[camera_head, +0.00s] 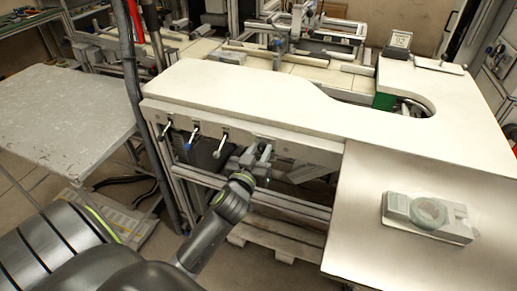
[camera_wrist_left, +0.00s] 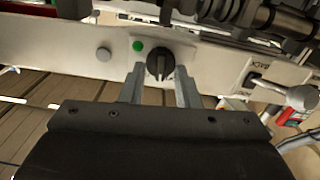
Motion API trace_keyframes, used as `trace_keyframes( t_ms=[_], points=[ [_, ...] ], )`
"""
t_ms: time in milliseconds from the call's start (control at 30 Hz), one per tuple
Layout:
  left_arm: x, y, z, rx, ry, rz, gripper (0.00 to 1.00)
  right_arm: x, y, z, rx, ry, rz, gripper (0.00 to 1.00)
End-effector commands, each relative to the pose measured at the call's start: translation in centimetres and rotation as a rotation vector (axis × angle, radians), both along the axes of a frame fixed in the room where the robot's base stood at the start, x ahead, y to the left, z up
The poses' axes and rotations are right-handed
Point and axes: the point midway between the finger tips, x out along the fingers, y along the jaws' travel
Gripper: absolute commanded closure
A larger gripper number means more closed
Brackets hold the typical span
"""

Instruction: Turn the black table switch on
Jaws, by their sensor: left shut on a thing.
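The black table switch (camera_wrist_left: 160,64) is a round knob with a raised ridge on a pale panel under the worktop, in the left wrist view. A green button or light (camera_wrist_left: 138,46) sits just to its left. My left gripper (camera_wrist_left: 158,82) has one finger on each side of the knob and is shut on it. In the head view my left gripper (camera_head: 257,156) is at the front panel below the white worktop (camera_head: 260,95), and the switch is hidden there. The fingers partly cover the knob's lower edges. My right gripper is not in view.
A grey device with a round top (camera_head: 452,220) lies on the right panel. A grey table (camera_head: 62,110) stands at left. A round grey button (camera_wrist_left: 103,54) sits left of the switch.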

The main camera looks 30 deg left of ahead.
Motion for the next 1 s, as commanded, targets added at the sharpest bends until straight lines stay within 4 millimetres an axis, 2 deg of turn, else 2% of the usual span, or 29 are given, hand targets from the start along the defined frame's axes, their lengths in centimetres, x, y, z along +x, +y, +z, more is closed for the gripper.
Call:
trace_keyframes(
  t_ms=[500, 1000],
  points=[
    [0.1, -0.4, 0.0, 0.454, 0.11, 0.0, 0.94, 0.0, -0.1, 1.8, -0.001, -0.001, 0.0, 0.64],
    [0.1, -0.6, -0.2, 0.678, 0.164, 0.0, 0.94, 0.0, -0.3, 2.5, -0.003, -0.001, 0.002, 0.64]
  ],
)
